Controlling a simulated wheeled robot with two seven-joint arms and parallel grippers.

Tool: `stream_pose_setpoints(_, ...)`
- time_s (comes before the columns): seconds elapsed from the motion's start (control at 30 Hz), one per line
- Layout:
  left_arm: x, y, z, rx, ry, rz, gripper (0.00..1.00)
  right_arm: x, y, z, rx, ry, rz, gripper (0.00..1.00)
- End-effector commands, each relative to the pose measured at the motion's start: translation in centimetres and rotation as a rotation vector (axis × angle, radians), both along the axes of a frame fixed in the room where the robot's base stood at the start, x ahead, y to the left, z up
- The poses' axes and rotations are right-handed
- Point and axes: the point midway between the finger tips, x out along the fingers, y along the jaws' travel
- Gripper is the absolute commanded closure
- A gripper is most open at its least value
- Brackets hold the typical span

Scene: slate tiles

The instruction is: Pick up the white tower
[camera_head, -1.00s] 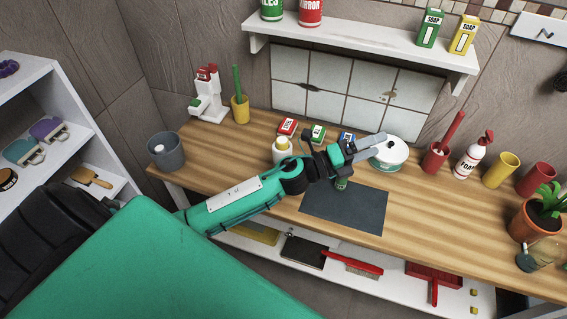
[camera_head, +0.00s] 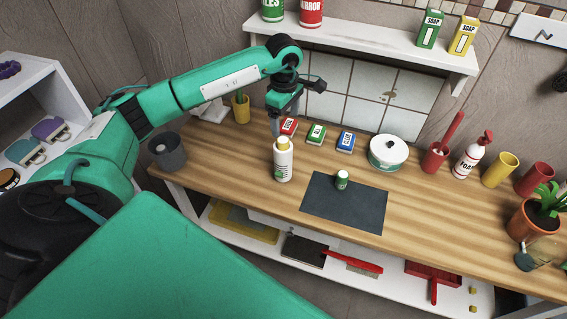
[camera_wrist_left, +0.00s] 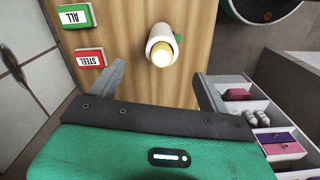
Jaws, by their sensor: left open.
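The white tower (camera_head: 205,111) stands at the back left of the wooden counter. My left arm crosses in front of it, so only part of its lower white body shows in the head view; its top is hidden. My left gripper (camera_head: 282,118) is to the right of the tower, above the counter, fingers pointing down. In the wrist view its two fingers (camera_wrist_left: 160,85) are spread with nothing between them. The tower cannot be made out in the wrist view. My right gripper is not in view.
A white bottle (camera_head: 283,160) with a yellow cap (camera_wrist_left: 162,52) stands close to the gripper. Red (camera_head: 289,126), green (camera_head: 316,134) and blue (camera_head: 346,141) boxes lie behind. A yellow cup (camera_head: 241,110) and grey bin (camera_head: 167,151) flank the tower. A shelf (camera_head: 380,48) hangs above.

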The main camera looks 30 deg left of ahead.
Motion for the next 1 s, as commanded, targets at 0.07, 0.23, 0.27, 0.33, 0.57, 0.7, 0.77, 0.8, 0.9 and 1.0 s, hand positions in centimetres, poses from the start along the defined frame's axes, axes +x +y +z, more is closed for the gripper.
stream_pose_setpoints(0.07,0.0,0.7,0.0,0.027,0.007,0.001,0.21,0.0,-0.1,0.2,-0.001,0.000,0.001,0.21)
stream_pose_setpoints(0.23,-0.2,0.8,-2.5,0.029,0.013,0.001,0.21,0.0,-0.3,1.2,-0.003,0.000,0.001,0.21)
stream_pose_setpoints(0.27,-0.2,0.7,-3.1,0.028,0.012,0.001,0.21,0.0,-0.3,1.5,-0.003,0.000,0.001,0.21)
stream_pose_setpoints(0.33,-0.2,0.8,-4.6,0.028,0.012,0.002,0.21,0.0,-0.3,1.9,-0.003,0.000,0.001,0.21)
stream_pose_setpoints(0.57,-0.1,0.7,-7.8,0.027,0.009,0.002,0.21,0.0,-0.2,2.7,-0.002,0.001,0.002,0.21)
stream_pose_setpoints(0.7,-0.1,0.7,-8.5,0.026,0.007,0.001,0.21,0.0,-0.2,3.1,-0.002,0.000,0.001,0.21)
stream_pose_setpoints(0.77,-0.3,0.6,-8.9,0.026,0.010,0.001,0.21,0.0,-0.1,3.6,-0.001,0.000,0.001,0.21)
stream_pose_setpoints(0.8,-0.3,0.6,-9.3,0.025,0.011,0.001,0.21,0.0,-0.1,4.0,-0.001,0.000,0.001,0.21)
stream_pose_setpoints(0.9,-0.5,0.6,-10.4,0.025,0.011,0.002,0.21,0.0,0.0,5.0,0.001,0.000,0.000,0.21)
stream_pose_setpoints(1.0,-0.6,0.5,-11.9,0.025,0.011,0.002,0.21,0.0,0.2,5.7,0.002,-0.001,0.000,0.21)
